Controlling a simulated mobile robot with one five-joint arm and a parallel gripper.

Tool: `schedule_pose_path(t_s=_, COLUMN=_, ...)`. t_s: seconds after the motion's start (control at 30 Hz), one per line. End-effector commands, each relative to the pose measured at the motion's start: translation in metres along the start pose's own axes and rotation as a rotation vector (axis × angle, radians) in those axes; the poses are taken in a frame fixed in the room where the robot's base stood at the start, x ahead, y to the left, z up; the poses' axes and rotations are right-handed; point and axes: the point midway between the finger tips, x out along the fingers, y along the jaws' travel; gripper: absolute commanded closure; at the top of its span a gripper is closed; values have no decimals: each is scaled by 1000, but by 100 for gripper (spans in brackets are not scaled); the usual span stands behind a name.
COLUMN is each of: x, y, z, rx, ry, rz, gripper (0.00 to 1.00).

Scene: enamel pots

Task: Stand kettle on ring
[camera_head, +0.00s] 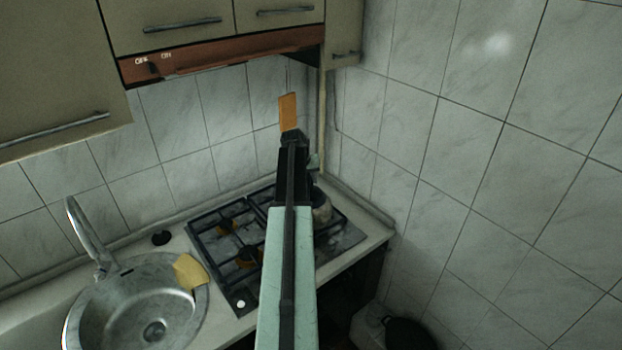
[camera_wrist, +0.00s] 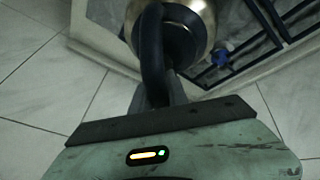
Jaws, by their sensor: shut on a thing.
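The kettle (camera_wrist: 195,22) shows at the top of the wrist view, with a pale metallic body and a thick dark handle (camera_wrist: 152,50). My gripper (camera_wrist: 163,92) is shut on this handle; its fingers are partly hidden. In the head view a small part of a pale, rounded vessel, apparently the kettle (camera_head: 322,207), shows right of my arm over the hob; the arm hides the rest. The hob (camera_head: 237,297) has black grates and several burners. I cannot tell which burner is the ring, or whether the kettle touches the grate.
A round metal sink (camera_head: 100,320) with a tap (camera_head: 86,230) lies left of the hob, with a yellow cloth (camera_head: 190,272) on its rim. Cabinets and a brown hood (camera_head: 220,57) hang above. Tiled walls close the back and right. A blue object (camera_wrist: 220,57) shows near the grate.

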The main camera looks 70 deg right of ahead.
Motion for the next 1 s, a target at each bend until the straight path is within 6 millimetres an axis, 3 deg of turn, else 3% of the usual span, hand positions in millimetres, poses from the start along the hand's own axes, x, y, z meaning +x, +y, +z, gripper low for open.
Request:
schedule_pose_path(t_s=0.4, x=7, y=-2, z=2, rx=-1, ry=2, rz=0, gripper=100)
schedule_pose_path(t_s=0.43, x=6, y=-2, z=2, rx=-1, ry=1, rz=0, gripper=72)
schedule_pose_path(t_s=0.5, x=6, y=-2, z=2, rx=-1, ry=1, rz=0, gripper=55)
schedule_pose_path(t_s=0.83, x=5, y=-2, z=3, rx=-1, ry=-1, rz=-1, gripper=55)
schedule_pose_path(t_s=1.0, x=-12, y=-1, z=2, rx=-1, ry=0, rz=-1, gripper=55)
